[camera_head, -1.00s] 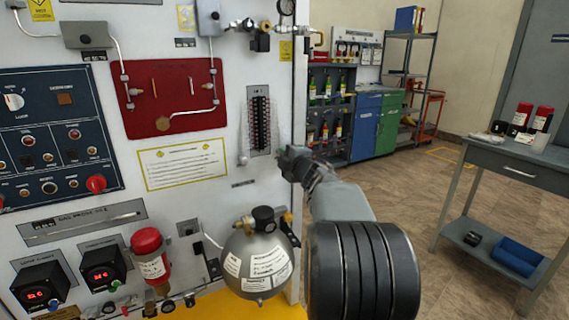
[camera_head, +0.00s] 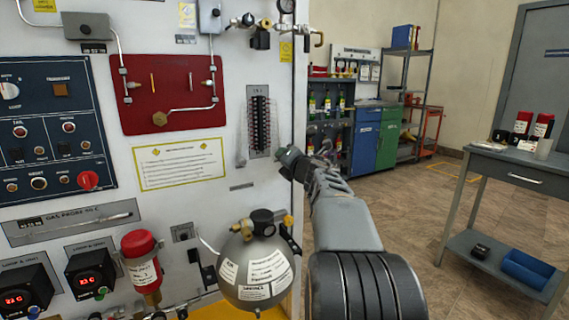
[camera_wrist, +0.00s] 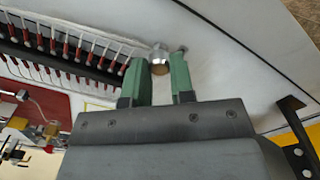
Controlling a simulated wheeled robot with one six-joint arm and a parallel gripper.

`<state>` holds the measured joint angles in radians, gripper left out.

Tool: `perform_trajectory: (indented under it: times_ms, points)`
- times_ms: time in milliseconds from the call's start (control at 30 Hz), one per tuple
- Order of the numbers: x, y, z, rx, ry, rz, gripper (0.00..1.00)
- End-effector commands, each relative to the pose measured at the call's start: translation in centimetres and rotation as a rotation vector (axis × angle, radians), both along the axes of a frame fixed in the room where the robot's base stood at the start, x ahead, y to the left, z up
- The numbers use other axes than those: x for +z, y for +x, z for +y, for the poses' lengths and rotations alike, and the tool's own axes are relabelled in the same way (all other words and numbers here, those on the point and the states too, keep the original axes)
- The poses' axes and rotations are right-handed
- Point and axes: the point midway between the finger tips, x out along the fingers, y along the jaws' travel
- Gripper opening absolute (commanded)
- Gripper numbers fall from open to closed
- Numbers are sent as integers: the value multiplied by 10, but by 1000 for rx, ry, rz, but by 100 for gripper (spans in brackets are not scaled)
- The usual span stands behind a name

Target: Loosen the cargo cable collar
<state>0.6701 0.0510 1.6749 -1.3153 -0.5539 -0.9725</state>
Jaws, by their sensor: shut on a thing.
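A small silver round collar (camera_wrist: 159,58) with a tan lower band sits between the green fingertips of my gripper (camera_wrist: 161,75) in the wrist view. I take it for the cable collar; its cable cannot be made out clearly. My gripper is shut on it, close to the white panel (camera_wrist: 225,55). In the head view my gripper (camera_head: 285,162) is at the panel's right edge, just below and right of a dark slotted strip (camera_head: 260,125). The collar is hidden there by the gripper.
A grey spherical tank (camera_head: 240,275) stands below my gripper, and a red-capped cylinder (camera_head: 141,262) is left of it. A red plate (camera_head: 170,85) and a control panel (camera_head: 45,140) are further left. A grey table (camera_head: 520,170) stands at the right, with open floor between.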

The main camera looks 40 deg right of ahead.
Motion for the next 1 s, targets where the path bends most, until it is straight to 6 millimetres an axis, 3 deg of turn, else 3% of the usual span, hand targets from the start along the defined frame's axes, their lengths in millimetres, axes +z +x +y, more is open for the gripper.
perform_trajectory:
  times_ms: [333,867,900,1000]
  points:
    - [-1,0,0,0,-110,15,0]
    - [0,0,0,0,-126,17,0]
    - [0,0,0,0,-126,17,26]
    - [0,0,0,0,-126,17,36]
